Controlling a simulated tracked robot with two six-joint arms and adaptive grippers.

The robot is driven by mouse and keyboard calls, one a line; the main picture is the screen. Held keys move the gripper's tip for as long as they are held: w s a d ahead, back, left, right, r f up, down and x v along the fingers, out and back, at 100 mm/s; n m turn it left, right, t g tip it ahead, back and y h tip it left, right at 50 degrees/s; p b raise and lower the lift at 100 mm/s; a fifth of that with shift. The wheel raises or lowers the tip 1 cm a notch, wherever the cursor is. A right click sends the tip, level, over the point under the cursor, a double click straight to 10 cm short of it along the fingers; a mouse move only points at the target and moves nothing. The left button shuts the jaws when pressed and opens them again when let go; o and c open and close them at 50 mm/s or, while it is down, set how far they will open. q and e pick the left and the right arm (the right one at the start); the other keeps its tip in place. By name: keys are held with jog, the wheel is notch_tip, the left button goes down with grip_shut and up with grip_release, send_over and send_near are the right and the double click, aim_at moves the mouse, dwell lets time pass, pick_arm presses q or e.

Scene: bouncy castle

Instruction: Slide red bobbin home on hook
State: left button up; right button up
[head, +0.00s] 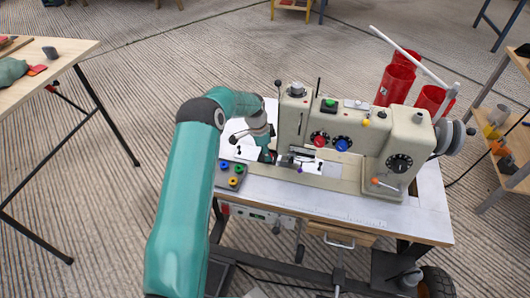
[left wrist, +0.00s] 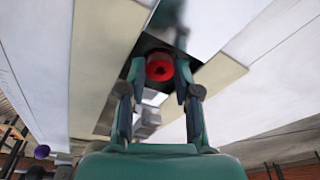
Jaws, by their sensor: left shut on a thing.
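The red bobbin (left wrist: 159,68) sits between the two fingertips of my left gripper (left wrist: 160,72) in the left wrist view, with its round face showing. The gripper is shut on it. Just beyond the bobbin is a dark opening (left wrist: 150,43) among pale plates; I cannot make out the hook there or whether the bobbin touches it. In the head view my left gripper (head: 268,156) is at the left end of the cream sewing machine (head: 345,130), low near the bed, and the bobbin cannot be made out. My right gripper is not in view.
A wooden table (head: 70,50) is at far left and a shelf (head: 508,150) at right.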

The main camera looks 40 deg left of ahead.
pick_arm(q)
jog(key=shift+f+b, duration=0.3)
jog(key=shift+b, duration=0.05)
dwell(0.6)
jog(key=o, duration=0.9)
jog(key=shift+o, duration=0.2)
jog(key=shift+r, duration=0.1)
notch_tip(320, 180, up, 8)
jog(key=s, duration=0.1)
jog(key=shift+a+f, duration=0.2)
jog(key=shift+a, duration=0.2)
jog(key=shift+s, duration=0.1)
